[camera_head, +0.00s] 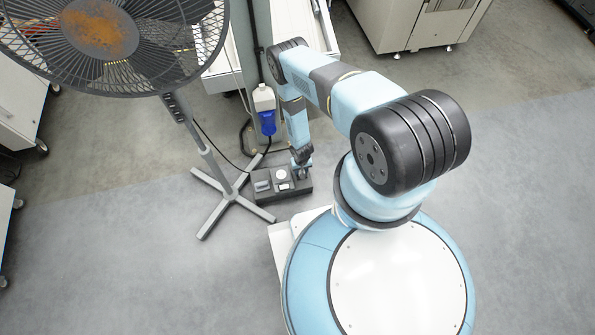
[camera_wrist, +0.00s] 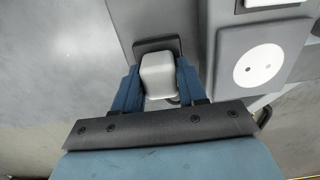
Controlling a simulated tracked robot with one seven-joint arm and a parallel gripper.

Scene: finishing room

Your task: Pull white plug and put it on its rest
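The white plug (camera_wrist: 158,76) is between the two blue fingers of my gripper (camera_wrist: 158,88) in the wrist view. The fingers lie against its two sides, so my gripper is shut on it. The plug's far end is at a dark square frame (camera_wrist: 144,46) on a grey box; I cannot tell how deep it sits. In the head view my gripper (camera_head: 301,160) is over the right end of the dark box (camera_head: 290,192), and the plug is hidden.
A pedestal fan (camera_head: 100,40) stands left of the box, its crossed feet (camera_head: 210,222) close to it. A white and blue connector (camera_head: 266,112) hangs behind the box. Open floor lies at left and right.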

